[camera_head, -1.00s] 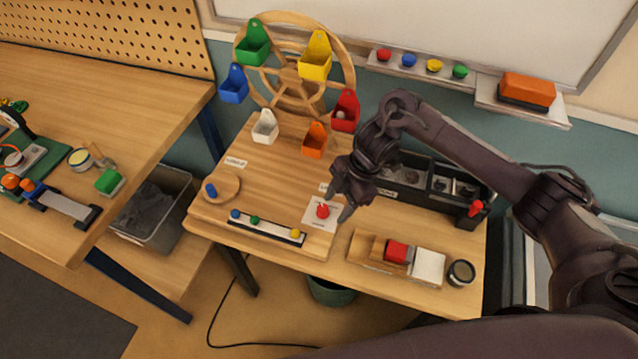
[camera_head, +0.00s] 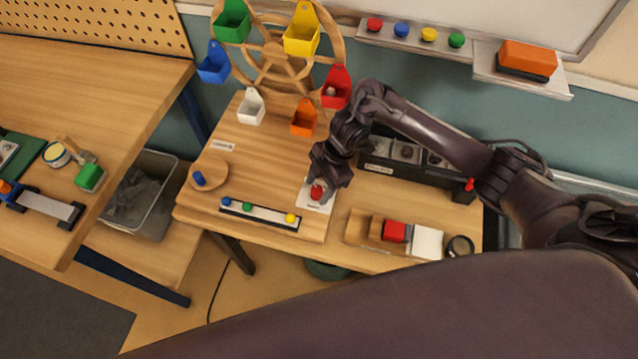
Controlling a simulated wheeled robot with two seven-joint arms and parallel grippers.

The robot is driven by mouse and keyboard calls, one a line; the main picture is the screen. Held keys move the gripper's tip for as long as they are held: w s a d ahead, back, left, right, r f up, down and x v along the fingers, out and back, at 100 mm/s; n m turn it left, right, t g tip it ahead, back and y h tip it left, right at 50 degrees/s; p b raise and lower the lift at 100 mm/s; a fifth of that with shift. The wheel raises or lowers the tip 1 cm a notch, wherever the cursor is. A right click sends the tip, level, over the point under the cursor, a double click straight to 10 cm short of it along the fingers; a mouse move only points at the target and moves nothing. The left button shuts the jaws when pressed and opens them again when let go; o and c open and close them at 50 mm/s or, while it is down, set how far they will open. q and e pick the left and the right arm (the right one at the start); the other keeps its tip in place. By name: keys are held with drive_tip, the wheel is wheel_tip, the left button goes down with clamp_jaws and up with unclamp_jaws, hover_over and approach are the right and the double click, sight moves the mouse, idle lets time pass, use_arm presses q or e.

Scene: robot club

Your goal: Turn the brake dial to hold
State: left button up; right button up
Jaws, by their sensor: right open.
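The brake dial, a small red knob (camera_head: 316,193), stands on a white plate (camera_head: 326,206) at the front right of the wooden base board. My right gripper (camera_head: 318,183) is open and directly at the red knob, its fingers pointing down and partly covering the knob and plate. Whether the fingers touch the knob cannot be told. The plate's lettering is too small to read. My left gripper is not in view.
A wooden wheel (camera_head: 277,65) with several coloured buckets stands behind. A strip with coloured pegs (camera_head: 260,214) and a round disc with a blue peg (camera_head: 209,176) lie left. A wooden tray with a red block (camera_head: 394,231) is right; a black organiser (camera_head: 430,172) is behind right.

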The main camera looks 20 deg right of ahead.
drive_tip(key=c, duration=1)
drive_tip(key=shift+s+r+m+p, duration=0.15)
drive_tip(key=shift+m+p, duration=0.35)
drive_tip(key=shift+p, duration=0.25)
drive_tip(key=m+t+p, duration=0.1)
drive_tip(key=m+p, duration=0.2)
drive_tip(key=m+t+p, duration=0.1)
drive_tip(key=m+p, duration=0.2)
drive_tip(key=shift+s+r+t, duration=0.1)
drive_tip(key=shift+s+t, duration=0.05)
drive_tip(key=shift+t, duration=0.15)
drive_tip(key=m+t+h+p, duration=0.1)
drive_tip(key=m+p, duration=0.2)
drive_tip(key=shift+a, duration=0.1)
use_arm(q)
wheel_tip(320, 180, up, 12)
drive_tip(key=p, duration=0.2)
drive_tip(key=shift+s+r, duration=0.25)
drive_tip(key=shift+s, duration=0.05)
use_arm(e)
drive_tip(key=shift+m+t+h, duration=0.5)
drive_tip(key=shift+m+t, duration=0.1)
drive_tip(key=shift+m, duration=1.4)
drive_tip(key=shift+f, duration=0.2)
drive_tip(key=o, duration=1)
